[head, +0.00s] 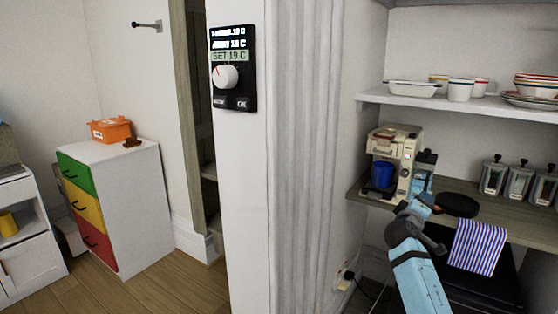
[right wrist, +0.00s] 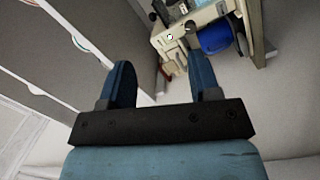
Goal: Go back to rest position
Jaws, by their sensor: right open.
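My right gripper (right wrist: 160,62) is open in the right wrist view, with its two dark blue fingers apart and nothing between them. In the head view, my light blue right arm reaches up from the bottom right, and its wrist end is in front of the counter by the cream coffee machine (head: 408,142). The machine, with a blue cup (head: 382,174) in it, also appears beyond the fingers at the top of the right wrist view. I cannot tell the exact gap. My left gripper is not in view.
A shelf (head: 372,98) with dishes is above the counter (head: 520,228). A dark pan (head: 456,204), striped towel (head: 478,247) and several canisters (head: 519,180) are nearby. A wall panel with a dial (head: 226,76) is central. A drawer cabinet (head: 135,215) with an orange box (head: 111,130) stands left.

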